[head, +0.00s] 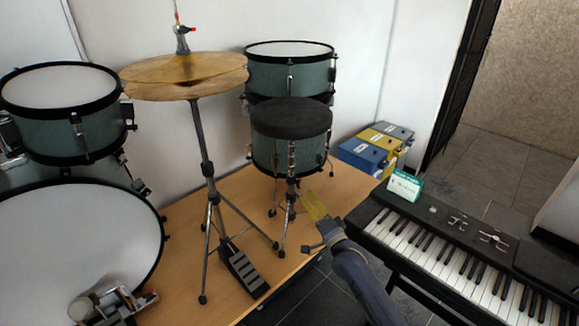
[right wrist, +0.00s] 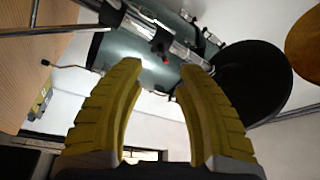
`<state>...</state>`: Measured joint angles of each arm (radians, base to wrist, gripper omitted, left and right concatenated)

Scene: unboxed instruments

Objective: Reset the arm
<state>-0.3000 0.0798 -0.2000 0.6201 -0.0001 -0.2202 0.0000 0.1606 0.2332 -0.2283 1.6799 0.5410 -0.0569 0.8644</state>
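My right gripper (head: 316,207) has yellow fingers and is in front of the black round drum stool (head: 291,118), near its stand, left of the keyboard (head: 450,245). In the right wrist view its two yellow fingers (right wrist: 155,95) are apart with nothing between them. Behind them that view shows a green drum (right wrist: 130,55) with metal hardware and the dark round stool seat (right wrist: 252,80). My left gripper is not in the head view.
A cymbal stand (head: 205,160) with a pedal, a large bass drum (head: 70,250) and more drums stand on a wooden platform (head: 185,225). Blue and yellow boxes (head: 378,145) sit by the wall. A small green box (head: 405,186) rests on the keyboard. Dark tiled floor lies right.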

